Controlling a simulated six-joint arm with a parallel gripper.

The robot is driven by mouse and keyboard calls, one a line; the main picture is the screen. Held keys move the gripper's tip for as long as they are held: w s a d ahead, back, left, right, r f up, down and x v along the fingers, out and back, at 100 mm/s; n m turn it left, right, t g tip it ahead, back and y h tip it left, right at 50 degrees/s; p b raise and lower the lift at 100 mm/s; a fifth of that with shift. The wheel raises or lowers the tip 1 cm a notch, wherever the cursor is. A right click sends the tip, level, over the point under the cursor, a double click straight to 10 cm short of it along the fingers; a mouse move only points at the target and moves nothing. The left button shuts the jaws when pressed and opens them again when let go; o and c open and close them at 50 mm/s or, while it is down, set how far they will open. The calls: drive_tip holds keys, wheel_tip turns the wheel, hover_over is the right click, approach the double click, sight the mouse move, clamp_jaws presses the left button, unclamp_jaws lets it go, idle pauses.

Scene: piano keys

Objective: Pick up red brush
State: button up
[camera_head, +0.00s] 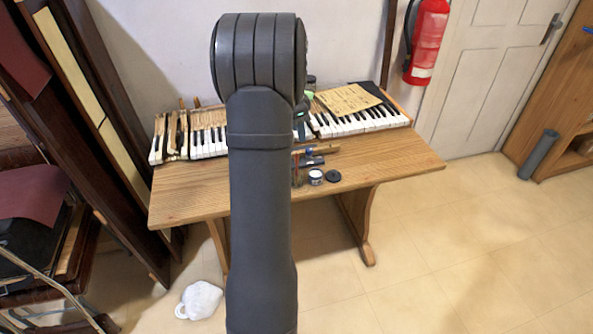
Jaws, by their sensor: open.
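I cannot clearly make out a red brush. A thin, light-brown stick-like item (330,149) with a small dark or bluish part lies on the wooden table (400,165), just right of my arm; it is too small to tell whether it is the brush. My arm stands in the middle of the view and hides the centre of the table. My gripper (301,126) shows only as a dark piece beside the arm, above the keys; its fingers are mostly hidden. It is open, and I see nothing held.
Piano keys (209,143) run along the table's back, with a yellowed sheet (347,99) on the right part. A small jar (316,177), a black lid (333,176) and a dark item (313,161) sit near the front edge. The table's right front is clear.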

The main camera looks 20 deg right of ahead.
wheel_tip(320, 180, up, 4)
drive_tip(key=a+m, duration=0.1)
drive_tip(key=a, duration=0.1)
drive_tip(key=shift+g+y, duration=0.3)
drive_tip(key=f, duration=0.5)
drive_tip(key=d+f, duration=0.1)
drive_tip(key=f, duration=1.1)
drive_tip(key=shift+s+d, duration=0.2)
drive_tip(key=shift+d, duration=0.2)
drive_tip(key=shift+r, duration=0.1)
clamp_jaws()
